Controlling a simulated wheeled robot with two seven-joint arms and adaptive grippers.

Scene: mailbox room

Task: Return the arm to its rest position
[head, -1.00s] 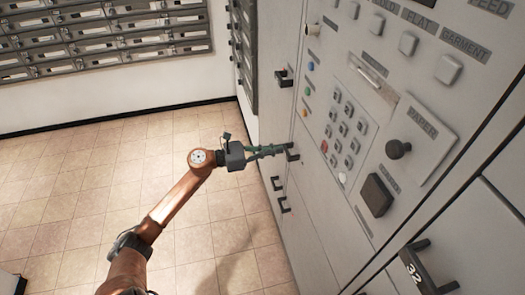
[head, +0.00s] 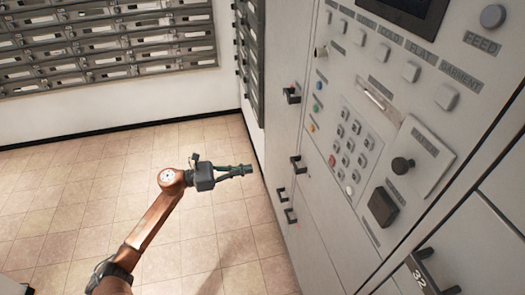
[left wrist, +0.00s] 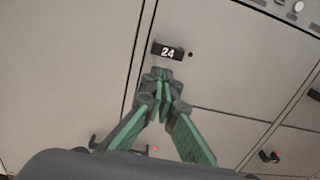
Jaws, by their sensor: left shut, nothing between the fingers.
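My left arm (head: 155,222), copper-coloured, reaches in from the lower left in the head view. My left gripper (head: 248,170) is shut and empty, in the air over the tiled floor and to the left of the locker front. It also shows in the left wrist view (left wrist: 160,85), with its green-sided fingers together just below a dark handle marked 24 (left wrist: 167,51) in the picture. The fingers look apart from the handle. My right gripper is not in view.
Mailboxes (head: 100,45) line the back wall. The tiled floor (head: 60,200) at left is clear.

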